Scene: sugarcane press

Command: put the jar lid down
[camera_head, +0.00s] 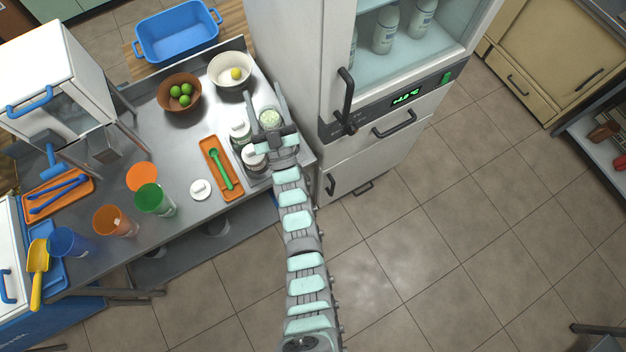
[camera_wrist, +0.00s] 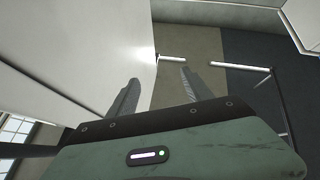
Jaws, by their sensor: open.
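A round white jar lid (camera_head: 201,190) with a small knob lies on the metal table, left of the orange tray with the green spoon. My gripper (camera_head: 264,102) is over the right end of the table, among the jars and well away from that lid. Its two fingers are spread, and nothing shows between them in the wrist view (camera_wrist: 160,78). Jars with white lids (camera_head: 239,130) (camera_head: 254,157) stand just left of and below my gripper. A jar with pale green contents (camera_head: 270,118) shows by the fingers, seemingly without a lid. My arm partly hides the jars.
The orange tray (camera_head: 221,168) lies between the lid and the jars. A cream bowl (camera_head: 219,78) and a brown bowl (camera_head: 165,92) with fruit stand behind. Green (camera_head: 153,199), orange (camera_head: 113,221) and blue (camera_head: 66,242) cups stand left. A tall white fridge (camera_head: 290,60) is close right.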

